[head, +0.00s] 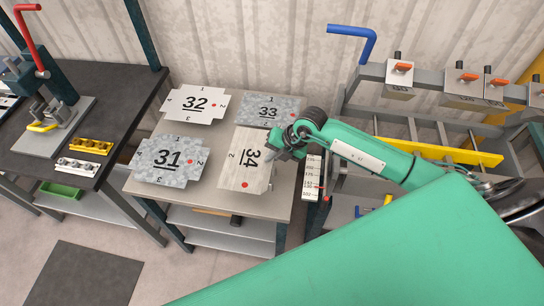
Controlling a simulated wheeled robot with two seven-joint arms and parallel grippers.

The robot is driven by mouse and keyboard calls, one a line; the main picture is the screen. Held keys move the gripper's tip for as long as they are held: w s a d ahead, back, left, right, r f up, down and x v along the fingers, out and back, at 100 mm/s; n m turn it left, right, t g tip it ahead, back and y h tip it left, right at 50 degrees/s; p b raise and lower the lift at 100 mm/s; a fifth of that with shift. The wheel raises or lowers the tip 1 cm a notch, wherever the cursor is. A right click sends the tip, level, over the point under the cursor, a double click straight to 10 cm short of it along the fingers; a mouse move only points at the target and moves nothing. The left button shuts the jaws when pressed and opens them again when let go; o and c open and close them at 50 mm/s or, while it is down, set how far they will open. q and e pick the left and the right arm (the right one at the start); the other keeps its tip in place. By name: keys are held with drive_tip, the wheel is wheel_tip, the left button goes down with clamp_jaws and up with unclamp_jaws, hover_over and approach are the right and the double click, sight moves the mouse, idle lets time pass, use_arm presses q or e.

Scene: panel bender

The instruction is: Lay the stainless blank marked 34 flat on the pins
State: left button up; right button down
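The stainless blank marked 34 (244,168) is a pale brushed sheet with a red dot, at the right side of the grey table in the head view. Its number reads sideways. My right gripper (279,153) is at the blank's right edge, with the arm coming in from the right. Its fingertips are small and dark, and I cannot tell whether they are closed on the edge. I cannot tell whether the blank rests fully on the table. My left gripper is not in view. I cannot make out the pins.
Blanks marked 32 (196,104), 33 (268,111) and 31 (168,161) lie on the grey table (216,203). A dark bench (118,87) with a red-handled press (52,95) stands left. A rack with a yellow bar (440,151) and hanging tagged pieces stands right.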

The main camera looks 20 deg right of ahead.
drive_tip(key=shift+f+b, duration=2.3)
drive_tip(key=shift+f, duration=1.2)
drive_tip(key=shift+f, duration=0.4)
drive_tip(key=c, duration=1.6)
unclamp_jaws()
drive_tip(key=b+v, duration=0.4)
drive_tip(key=v, duration=1)
